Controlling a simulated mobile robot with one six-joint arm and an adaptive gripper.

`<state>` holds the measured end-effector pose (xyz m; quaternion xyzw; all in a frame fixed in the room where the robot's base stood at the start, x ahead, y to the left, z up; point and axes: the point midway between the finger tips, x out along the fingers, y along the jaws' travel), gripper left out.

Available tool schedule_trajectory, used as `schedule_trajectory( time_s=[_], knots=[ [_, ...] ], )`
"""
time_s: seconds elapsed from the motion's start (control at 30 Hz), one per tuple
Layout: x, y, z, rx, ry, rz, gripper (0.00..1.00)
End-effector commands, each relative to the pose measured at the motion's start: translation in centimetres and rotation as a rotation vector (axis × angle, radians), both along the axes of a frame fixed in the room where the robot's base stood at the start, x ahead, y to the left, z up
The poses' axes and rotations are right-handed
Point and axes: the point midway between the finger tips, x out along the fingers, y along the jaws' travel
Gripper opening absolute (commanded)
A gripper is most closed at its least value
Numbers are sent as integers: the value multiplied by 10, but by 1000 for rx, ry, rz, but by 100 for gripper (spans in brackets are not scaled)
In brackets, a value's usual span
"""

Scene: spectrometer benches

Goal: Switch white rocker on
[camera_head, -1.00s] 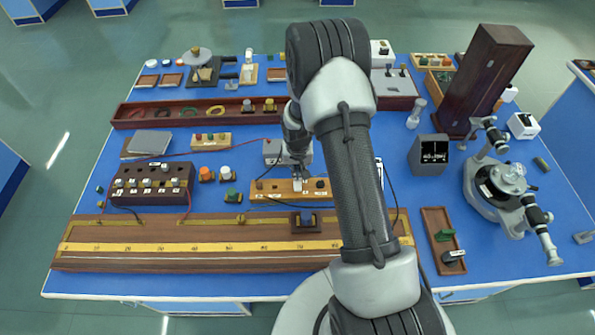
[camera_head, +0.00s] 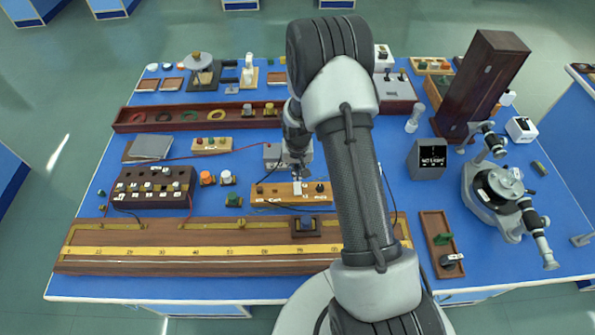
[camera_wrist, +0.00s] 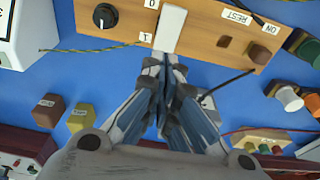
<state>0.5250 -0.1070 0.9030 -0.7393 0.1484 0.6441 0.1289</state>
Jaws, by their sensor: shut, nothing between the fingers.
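The white rocker (camera_wrist: 171,30) is set in a wooden board (camera_wrist: 215,42) with the marks 0 and I beside its ends. The rocker (camera_head: 298,188) also shows on the board (camera_head: 275,192) in the head view, just in front of my gripper (camera_head: 298,174). My gripper (camera_wrist: 165,62) is shut and empty in the wrist view. Its fingertips are close to the I end of the rocker; I cannot tell whether they touch it. The rocker's tilt is hard to tell.
The same board carries a black knob (camera_wrist: 105,16), a brown terminal (camera_wrist: 260,54) and a REST label. Thin wires run by it.

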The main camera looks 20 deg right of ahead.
Motion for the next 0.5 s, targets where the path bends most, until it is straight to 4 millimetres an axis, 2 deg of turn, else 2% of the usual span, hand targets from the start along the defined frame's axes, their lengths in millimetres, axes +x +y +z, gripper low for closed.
schedule_trajectory(
  time_s=[0.03,0.3,0.5],
  knots=[
    [3,0,14,-1,-4,0,0],
    [12,-3,75,0,-6,0,0],
    [16,-5,110,-1,-5,1,0]
  ],
)
